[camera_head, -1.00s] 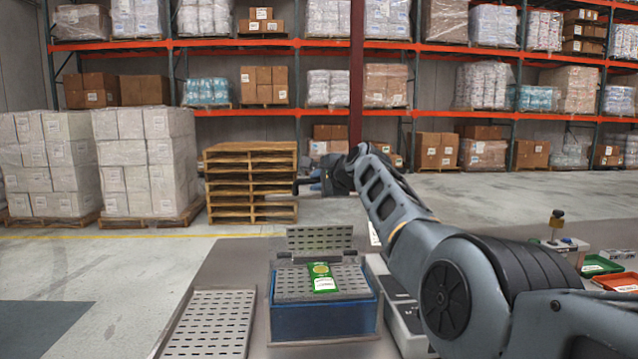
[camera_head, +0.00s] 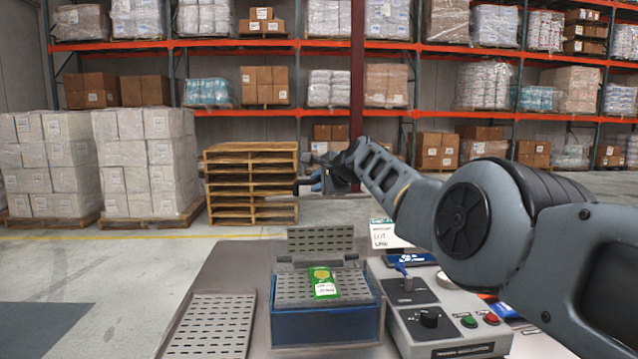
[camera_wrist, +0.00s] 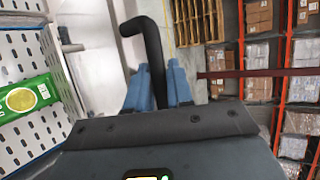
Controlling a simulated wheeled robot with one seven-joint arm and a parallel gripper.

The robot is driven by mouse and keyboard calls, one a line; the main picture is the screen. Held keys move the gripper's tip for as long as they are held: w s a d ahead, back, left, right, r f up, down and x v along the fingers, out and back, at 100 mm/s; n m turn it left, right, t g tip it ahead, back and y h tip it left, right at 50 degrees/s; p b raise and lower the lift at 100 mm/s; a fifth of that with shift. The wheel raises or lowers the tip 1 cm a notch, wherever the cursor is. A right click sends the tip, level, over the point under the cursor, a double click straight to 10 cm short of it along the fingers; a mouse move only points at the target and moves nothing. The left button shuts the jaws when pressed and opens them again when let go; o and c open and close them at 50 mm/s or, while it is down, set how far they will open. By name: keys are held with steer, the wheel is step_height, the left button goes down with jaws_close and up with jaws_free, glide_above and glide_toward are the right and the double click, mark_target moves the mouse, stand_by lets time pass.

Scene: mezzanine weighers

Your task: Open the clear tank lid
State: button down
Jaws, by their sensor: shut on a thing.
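A blue tank (camera_head: 325,327) stands on the counter. A grey perforated surface covers its top, with a green packet (camera_head: 323,283) lying on it. A grey perforated panel (camera_head: 320,240) stands upright at its back edge. I cannot make out a clear lid. My gripper (camera_head: 308,187) is above and beyond the tank in the head view, small and partly dark. In the wrist view its blue fingers (camera_wrist: 160,85) are shut on a dark bent bar (camera_wrist: 152,40). What the bar joins to is not clear. The green packet also shows in the wrist view (camera_wrist: 22,100).
A perforated tray (camera_head: 210,327) lies left of the tank. A grey control box (camera_head: 450,325) with a knob and red and green buttons stands right of it. A small sign (camera_head: 390,234) stands behind. Pallets (camera_head: 250,184) and racking are beyond the counter.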

steer(key=c, duration=1.1)
jaws_free()
steer(key=shift+s+d+p, duration=0.15)
steer(key=shift+p, duration=0.2)
steer(key=v, duration=0.7)
steer(key=shift+s, duration=0.2)
steer(key=shift+r, duration=0.15)
steer(key=shift+s, duration=0.1)
